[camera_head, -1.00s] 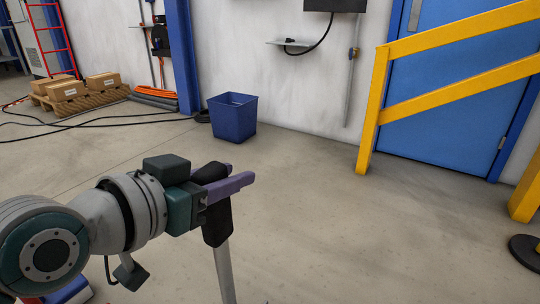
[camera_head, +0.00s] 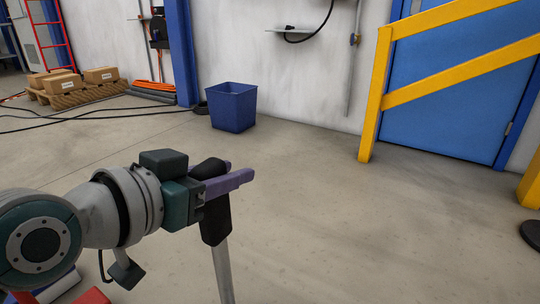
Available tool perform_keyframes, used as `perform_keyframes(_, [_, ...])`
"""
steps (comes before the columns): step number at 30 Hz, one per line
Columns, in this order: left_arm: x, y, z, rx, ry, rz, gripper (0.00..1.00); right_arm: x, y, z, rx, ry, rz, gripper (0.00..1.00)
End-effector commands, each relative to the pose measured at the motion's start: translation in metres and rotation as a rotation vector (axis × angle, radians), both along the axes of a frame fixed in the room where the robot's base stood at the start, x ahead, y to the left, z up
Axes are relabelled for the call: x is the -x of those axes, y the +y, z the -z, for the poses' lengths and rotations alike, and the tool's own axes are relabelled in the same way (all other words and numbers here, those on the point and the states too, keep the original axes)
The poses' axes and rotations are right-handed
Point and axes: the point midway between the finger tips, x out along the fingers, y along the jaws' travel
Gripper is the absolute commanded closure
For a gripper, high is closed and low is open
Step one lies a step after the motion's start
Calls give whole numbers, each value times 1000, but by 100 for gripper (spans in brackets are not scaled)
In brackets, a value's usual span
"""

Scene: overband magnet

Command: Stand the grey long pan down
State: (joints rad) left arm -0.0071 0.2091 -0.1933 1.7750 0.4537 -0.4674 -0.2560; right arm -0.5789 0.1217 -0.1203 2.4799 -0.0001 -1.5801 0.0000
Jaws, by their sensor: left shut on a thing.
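My left gripper (camera_head: 236,172), with purple fingers, is shut around the black grip (camera_head: 216,222) of a long upright handle. A grey shaft (camera_head: 222,272) runs down from the grip, slightly tilted, and leaves the picture at the bottom edge. The pan at its lower end is out of view, so I cannot tell whether it touches the floor. My right gripper is not in view.
A blue bin (camera_head: 233,108) stands by the wall ahead. A yellow railing (camera_head: 374,105) stands before a blue door (camera_head: 449,122) at right. Boxes on a pallet (camera_head: 78,95) and black cables (camera_head: 100,118) lie at left. The middle floor (camera_head: 350,230) is clear.

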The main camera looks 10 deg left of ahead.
Motion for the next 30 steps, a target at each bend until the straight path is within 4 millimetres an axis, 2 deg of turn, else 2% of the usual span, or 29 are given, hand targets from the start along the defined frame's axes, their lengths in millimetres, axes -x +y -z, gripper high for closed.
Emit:
perform_keyframes(9, [0,0,-2,3,-3,-1,100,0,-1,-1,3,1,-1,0])
perform_keyframes(10, [0,0,-2,2,-3,0,64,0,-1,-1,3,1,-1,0])
perform_keyframes(19, [0,0,-1,1,-2,0,30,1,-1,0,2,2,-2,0])
perform_keyframes(26, [1,0,0,-3,2,1,30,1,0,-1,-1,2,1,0])
perform_keyframes(30, [8,3,-5,-3,2,0,30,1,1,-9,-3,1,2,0])
